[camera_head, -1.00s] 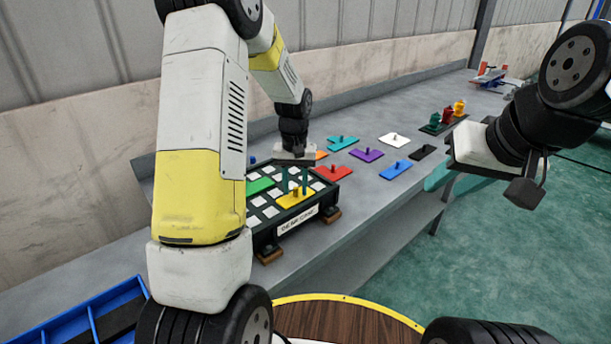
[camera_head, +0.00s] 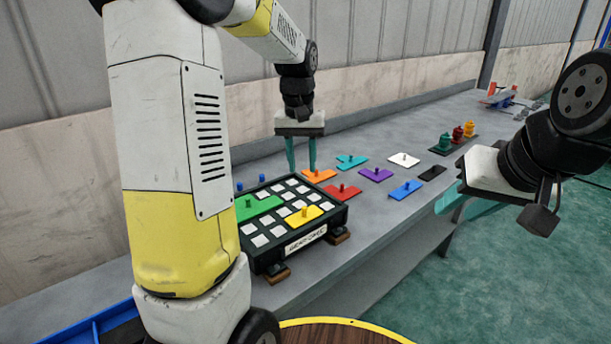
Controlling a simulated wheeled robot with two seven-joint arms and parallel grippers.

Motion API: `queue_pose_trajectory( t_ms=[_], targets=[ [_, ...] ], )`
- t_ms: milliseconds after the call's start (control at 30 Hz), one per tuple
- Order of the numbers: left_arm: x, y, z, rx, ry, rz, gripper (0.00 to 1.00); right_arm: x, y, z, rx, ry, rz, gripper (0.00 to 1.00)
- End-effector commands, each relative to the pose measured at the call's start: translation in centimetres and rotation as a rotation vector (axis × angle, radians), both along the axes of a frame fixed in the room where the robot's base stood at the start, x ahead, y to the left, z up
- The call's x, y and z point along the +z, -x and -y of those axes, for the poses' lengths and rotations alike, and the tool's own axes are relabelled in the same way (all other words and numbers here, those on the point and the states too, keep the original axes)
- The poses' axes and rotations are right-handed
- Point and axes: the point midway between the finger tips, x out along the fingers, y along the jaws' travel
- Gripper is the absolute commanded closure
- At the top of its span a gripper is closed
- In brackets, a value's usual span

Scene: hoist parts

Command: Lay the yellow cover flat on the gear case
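The yellow cover (camera_head: 302,216), a small plate with a peg, lies on the front right part of the dark gear case (camera_head: 335,218). It looks flat there, with white squares around it. My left gripper (camera_head: 301,168) is open and empty, its two teal fingers apart and pointing down. It hangs behind the case near the orange piece, clear of the yellow cover. My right gripper (camera_head: 455,210) is off the table's front edge at the right, away from the case; its teal fingers look apart and empty, partly hidden by its own wrist.
A green cover (camera_head: 258,207) lies on the case's left part. Orange (camera_head: 319,175), red (camera_head: 343,191), teal (camera_head: 351,161), purple (camera_head: 376,174), blue (camera_head: 405,189), white (camera_head: 404,159) and black (camera_head: 432,173) pieces lie on the grey table. Coloured figures (camera_head: 456,134) stand farther back.

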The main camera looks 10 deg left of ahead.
Motion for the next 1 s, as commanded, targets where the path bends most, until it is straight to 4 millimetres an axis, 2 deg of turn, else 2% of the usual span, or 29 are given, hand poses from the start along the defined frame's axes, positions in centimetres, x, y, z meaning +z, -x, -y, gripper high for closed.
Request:
queue_pose_trajectory(
  t_ms=[33, 200, 333, 500, 600, 700, 1000],
  targets=[
    [1.7, 1.7, 0.0, -0.010, 0.014, 0.042, 0.65, 0.0, 0.0, 0.0, 0.000, 0.000, 0.000, 0.64],
    [5.6, 8.0, 0.5, -0.054, 0.059, 0.180, 0.65, 0.0, 0.0, 0.0, 0.000, 0.000, 0.000, 0.64],
    [7.1, 12.9, 1.0, -0.088, 0.086, 0.286, 0.65, 0.0, 0.0, 0.0, 0.000, 0.000, 0.000, 0.64],
    [7.4, 18.2, 1.6, -0.125, 0.109, 0.409, 0.65, 0.0, 0.0, 0.0, 0.000, 0.000, 0.000, 0.64],
    [7.1, 20.1, 1.8, -0.139, 0.117, 0.456, 0.65, 0.0, 0.0, 0.0, 0.000, 0.000, 0.000, 0.64],
    [6.8, 21.1, 2.0, -0.146, 0.121, 0.483, 0.65, 0.0, 0.0, 0.0, 0.000, 0.000, 0.000, 0.64],
    [6.6, 21.5, 2.0, -0.150, 0.121, 0.493, 0.65, 0.0, 0.0, 0.0, 0.000, 0.000, 0.000, 0.64]
  ],
)
